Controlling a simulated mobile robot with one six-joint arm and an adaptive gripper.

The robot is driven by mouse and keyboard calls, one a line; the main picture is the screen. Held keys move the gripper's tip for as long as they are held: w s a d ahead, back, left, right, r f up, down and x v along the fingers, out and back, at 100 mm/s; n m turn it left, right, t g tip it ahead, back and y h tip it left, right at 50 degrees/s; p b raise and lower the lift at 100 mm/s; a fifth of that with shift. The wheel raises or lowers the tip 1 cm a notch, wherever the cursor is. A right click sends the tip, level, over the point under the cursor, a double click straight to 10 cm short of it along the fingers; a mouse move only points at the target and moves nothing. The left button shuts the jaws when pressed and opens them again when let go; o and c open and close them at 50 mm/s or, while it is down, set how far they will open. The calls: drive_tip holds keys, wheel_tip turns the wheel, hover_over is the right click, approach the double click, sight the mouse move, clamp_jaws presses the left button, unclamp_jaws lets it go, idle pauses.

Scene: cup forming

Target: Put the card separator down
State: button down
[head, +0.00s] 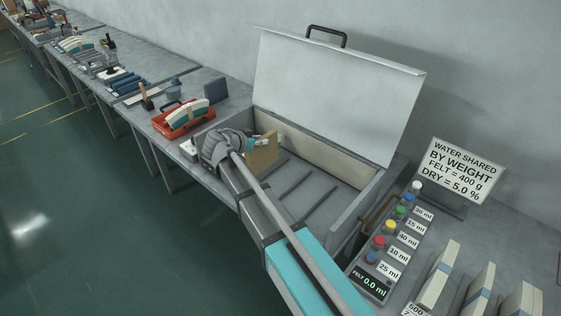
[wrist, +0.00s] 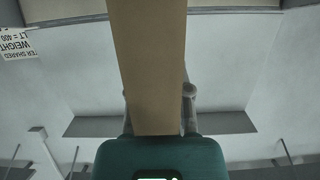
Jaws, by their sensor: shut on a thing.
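The card separator is a flat tan board (head: 262,153). It stands upright at the left end of a grey open box (head: 352,228). My gripper (head: 252,140) is shut on the board near its upper edge. In the wrist view the board (wrist: 148,60) runs up the middle between the fingers (wrist: 160,98). I cannot tell whether its lower edge touches the box floor.
The box's lid (head: 335,95) stands open behind it. Thin dark bars cross the box floor, with free room to the right of the board. A red tray (head: 172,126) lies on the bench to the left. A bottle panel (head: 385,250) and a sign (head: 462,171) stand at the right.

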drive_tip(key=w+d+f+b, duration=0.3)
drive_tip(key=d+f+b, duration=0.3)
drive_tip(key=shift+w+d+f, duration=0.15)
drive_tip(key=shift+w+f, duration=0.05)
drive_tip(key=shift+w, duration=0.15)
drive_tip(key=shift+f, duration=0.1)
drive_tip(key=f+b, duration=0.3)
drive_tip(key=b, duration=0.1)
drive_tip(key=shift+w+d+f, duration=0.2)
drive_tip(key=shift+d+f, duration=0.15)
drive_tip(key=shift+f, duration=0.2)
idle(0.3)
drive_tip(key=c, duration=0.5)
unclamp_jaws()
drive_tip(key=shift+c, duration=0.2)
drive_tip(key=shift+r, duration=0.25)
